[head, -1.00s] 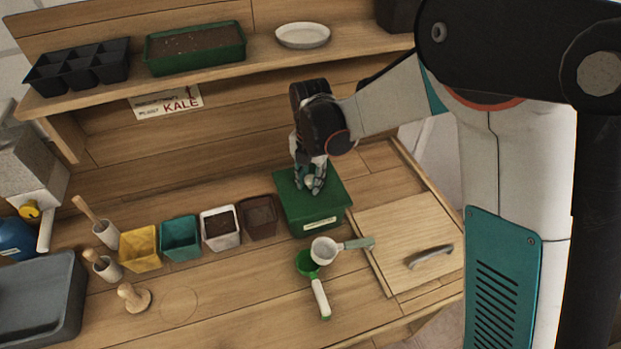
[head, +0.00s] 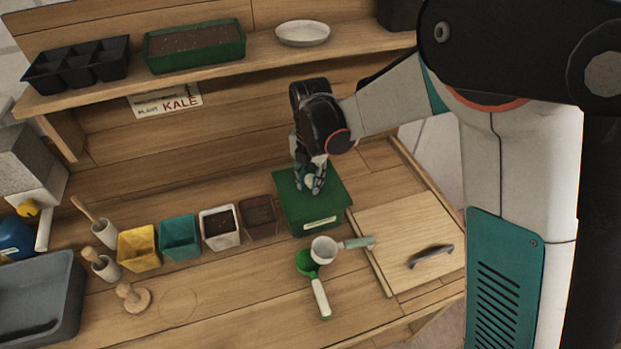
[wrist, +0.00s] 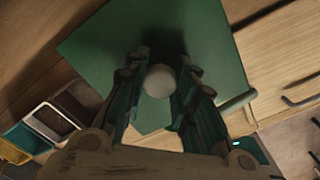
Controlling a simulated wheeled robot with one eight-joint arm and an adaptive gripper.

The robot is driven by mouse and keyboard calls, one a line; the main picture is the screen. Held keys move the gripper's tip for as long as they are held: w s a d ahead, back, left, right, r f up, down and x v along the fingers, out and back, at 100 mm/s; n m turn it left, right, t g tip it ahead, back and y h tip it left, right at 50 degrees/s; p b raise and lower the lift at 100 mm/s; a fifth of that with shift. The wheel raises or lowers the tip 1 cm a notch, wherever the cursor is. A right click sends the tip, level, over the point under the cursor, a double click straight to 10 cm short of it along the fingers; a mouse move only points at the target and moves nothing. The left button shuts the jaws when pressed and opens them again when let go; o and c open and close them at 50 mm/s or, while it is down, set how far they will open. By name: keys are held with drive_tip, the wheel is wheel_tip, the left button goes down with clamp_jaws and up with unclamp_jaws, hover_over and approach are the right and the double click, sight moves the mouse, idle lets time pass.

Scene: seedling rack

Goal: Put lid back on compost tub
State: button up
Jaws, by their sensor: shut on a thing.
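The compost tub (head: 318,223) is a green box with a pale label on its front, standing on the bench right of the pots. Its green lid (head: 332,186) lies over the top of the tub; whether it is fully seated I cannot tell. My gripper (head: 312,188) points down at the lid and is shut on its pale round knob. In the wrist view the knob (wrist: 160,81) sits between the two fingers, with the green lid (wrist: 205,40) spread out behind it. The inside of the tub is hidden.
A white scoop (head: 324,250) and a green scoop (head: 307,264) lie just in front of the tub. A brown pot (head: 258,216) stands close on its left. A wooden panel with a handle (head: 405,240) is on the right. A shelf (head: 270,58) runs behind.

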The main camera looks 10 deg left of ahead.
idle(0.4)
drive_tip(key=o, duration=1.6)
drive_tip(key=shift+o, duration=0.2)
drive_tip(key=shift+r, duration=0.1)
drive_tip(key=shift+r+p, duration=2)
drive_tip(key=shift+r, duration=1.4)
clamp_jaws()
drive_tip(key=shift+f+b, duration=1.6)
drive_tip(key=shift+f, duration=0.6)
